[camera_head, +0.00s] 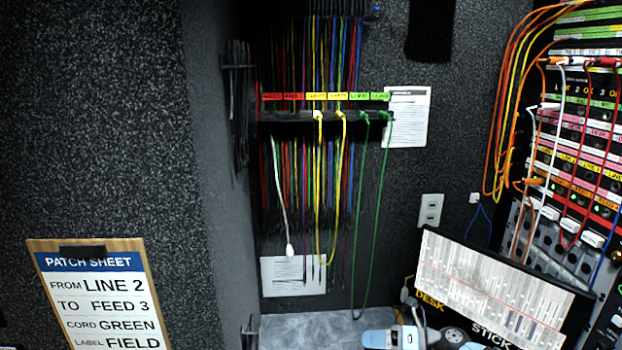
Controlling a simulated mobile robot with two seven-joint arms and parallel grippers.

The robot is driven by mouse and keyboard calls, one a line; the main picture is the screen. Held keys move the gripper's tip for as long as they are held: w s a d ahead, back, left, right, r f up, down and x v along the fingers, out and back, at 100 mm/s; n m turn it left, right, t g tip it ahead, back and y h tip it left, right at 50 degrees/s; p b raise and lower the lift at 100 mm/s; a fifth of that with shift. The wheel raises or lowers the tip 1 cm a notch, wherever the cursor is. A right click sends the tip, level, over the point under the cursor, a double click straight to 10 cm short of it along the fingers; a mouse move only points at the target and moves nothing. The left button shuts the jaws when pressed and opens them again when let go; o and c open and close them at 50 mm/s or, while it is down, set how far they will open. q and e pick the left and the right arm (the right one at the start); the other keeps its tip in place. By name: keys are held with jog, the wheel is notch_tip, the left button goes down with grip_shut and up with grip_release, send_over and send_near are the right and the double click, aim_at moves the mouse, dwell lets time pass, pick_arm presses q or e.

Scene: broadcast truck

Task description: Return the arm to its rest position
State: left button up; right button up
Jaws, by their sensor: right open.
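My right gripper (408,335) shows only in part at the bottom edge, right of the middle, as pale blue and grey pieces. It is open, and I see nothing held in it. It is in front of the grey bench top, near the lower left corner of the tilted screen. The rest of my right arm is mostly cut off by the frame. My left gripper is not in view.
A tilted screen (500,290) stands close by on the right. Beyond it is a patch rack (580,150) with looping cords. Coloured cords hang from a labelled rail (290,116); green ones (378,200) reach the bench top (310,328). A patch sheet board (148,270) is at left.

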jog(key=s+d+f+m+t+h+p, duration=0.1)
jog(key=s+f+m+h, duration=0.3)
jog(key=s+m, duration=0.6)
jog(key=s+d+f+m+t+h+p, duration=0.2)
jog(key=s+d+f+m+t+h, duration=0.1)
jog(key=s+m, duration=0.7)
jog(key=s+d+f+m+t+h+p, duration=0.1)
jog(key=s+f+m+h, duration=0.4)
jog(key=s+m, duration=0.5)
jog(key=d+f+m+t, duration=0.1)
jog(key=m+t, duration=0.1)
jog(key=m, duration=0.3)
jog(key=shift+m+h+p, duration=0.3)
jog(key=shift+p, duration=0.05)
jog(key=shift+d, duration=0.1)
